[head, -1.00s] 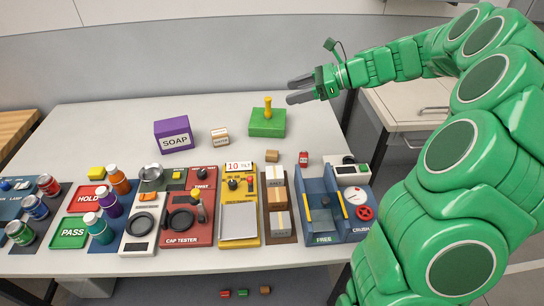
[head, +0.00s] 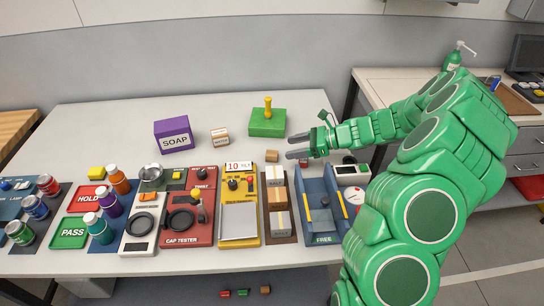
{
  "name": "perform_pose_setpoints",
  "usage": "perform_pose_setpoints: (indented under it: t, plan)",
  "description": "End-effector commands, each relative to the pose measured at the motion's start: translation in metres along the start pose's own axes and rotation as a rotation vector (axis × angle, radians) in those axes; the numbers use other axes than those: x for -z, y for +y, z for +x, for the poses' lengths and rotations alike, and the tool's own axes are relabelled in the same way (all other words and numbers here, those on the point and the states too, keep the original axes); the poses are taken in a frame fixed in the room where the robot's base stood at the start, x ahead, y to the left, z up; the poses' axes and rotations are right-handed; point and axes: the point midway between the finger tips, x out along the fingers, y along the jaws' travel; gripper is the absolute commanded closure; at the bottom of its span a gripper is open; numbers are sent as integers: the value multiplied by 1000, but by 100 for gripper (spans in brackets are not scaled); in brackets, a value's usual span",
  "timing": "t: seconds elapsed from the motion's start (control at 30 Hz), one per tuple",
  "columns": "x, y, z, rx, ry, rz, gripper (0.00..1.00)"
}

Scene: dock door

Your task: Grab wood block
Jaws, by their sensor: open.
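A small plain brown wood block (head: 272,156) lies on the white table, below the green box with the yellow knob. My gripper (head: 291,147) is open and empty, its dark fingers pointing left. In the picture the fingertips are just right of and slightly above the block; their height over the table is hard to tell. Another small block with a printed label (head: 219,136) stands further left, beside the purple soap box (head: 174,134).
The green box (head: 267,122) with its yellow knob stands behind the block. In front are the salt-box rack (head: 280,238), the yellow scale (head: 240,192) and the blue bay (head: 320,207). A small red item (head: 304,163) is under my gripper. Bare table lies left of the block.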

Motion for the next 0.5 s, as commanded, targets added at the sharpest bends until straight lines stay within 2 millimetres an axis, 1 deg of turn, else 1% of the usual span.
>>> perform_pose_setpoints:
  t: [0.03,0.1,0.2,0.5]
  plan:
    - [8,0,3,0,0,3,34]
    - [14,-1,6,1,0,-1,34]
    - [20,-1,9,1,1,-1,34]
    - [20,-1,33,0,3,-3,34]
